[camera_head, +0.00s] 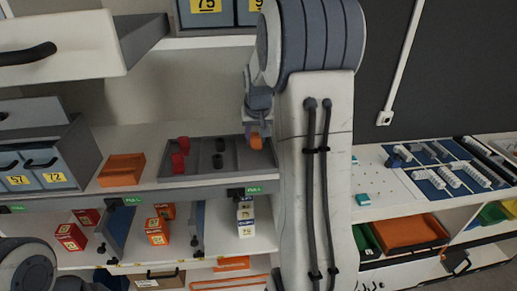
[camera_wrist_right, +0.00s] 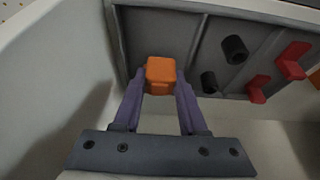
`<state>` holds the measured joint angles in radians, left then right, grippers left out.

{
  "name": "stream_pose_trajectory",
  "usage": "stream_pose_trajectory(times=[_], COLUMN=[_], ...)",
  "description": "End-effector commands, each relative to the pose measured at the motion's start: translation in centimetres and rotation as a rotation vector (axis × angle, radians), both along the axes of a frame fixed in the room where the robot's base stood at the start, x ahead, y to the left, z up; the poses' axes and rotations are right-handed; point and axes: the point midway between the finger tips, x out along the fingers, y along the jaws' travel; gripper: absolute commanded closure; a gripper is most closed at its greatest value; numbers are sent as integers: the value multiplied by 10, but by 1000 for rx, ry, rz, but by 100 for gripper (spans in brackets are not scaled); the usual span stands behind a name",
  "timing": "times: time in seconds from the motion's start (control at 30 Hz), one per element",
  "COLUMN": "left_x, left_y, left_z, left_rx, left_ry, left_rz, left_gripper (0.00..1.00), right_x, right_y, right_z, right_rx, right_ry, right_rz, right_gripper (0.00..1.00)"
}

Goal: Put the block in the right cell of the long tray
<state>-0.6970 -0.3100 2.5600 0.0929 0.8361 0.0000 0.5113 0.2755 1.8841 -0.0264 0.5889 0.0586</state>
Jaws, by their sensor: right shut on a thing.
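The orange block (camera_head: 256,141) is held between the fingertips of my right gripper (camera_head: 257,126). In the right wrist view the block (camera_wrist_right: 162,72) sits between the two purple fingers of the gripper (camera_wrist_right: 161,88). The long grey tray (camera_head: 205,182) stands on the shelf top. Its left cell holds red pieces (camera_head: 180,158) and its middle cell dark cylinders (camera_head: 219,152). The block is at the right cell, which shows no other thing. I cannot tell whether the block touches the tray floor. My arm covers the tray's right end. My left gripper is out of view.
An orange bin (camera_head: 122,170) stands left of the tray. A blue-grey drawer box (camera_head: 45,165) is farther left, and an open white drawer (camera_head: 62,47) juts out above. A table with blue trays (camera_head: 430,178) is at the right.

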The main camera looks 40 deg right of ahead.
Motion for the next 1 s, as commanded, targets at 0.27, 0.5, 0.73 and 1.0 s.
stream_pose_trajectory(times=[0.27,0.5,0.73,1.0], left_x=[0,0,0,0], left_y=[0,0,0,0], left_z=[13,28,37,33], left_rx=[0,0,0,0], left_ry=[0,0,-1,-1], left_rz=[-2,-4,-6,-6], left_gripper=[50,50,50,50], right_x=[-2,-3,-4,-4], right_y=[-4,-2,-6,-6], right_z=[-29,-60,-70,-74], right_rx=[1,3,1,0], right_ry=[2,6,1,0], right_rz=[1,2,0,0], right_gripper=[100,100,100,100])
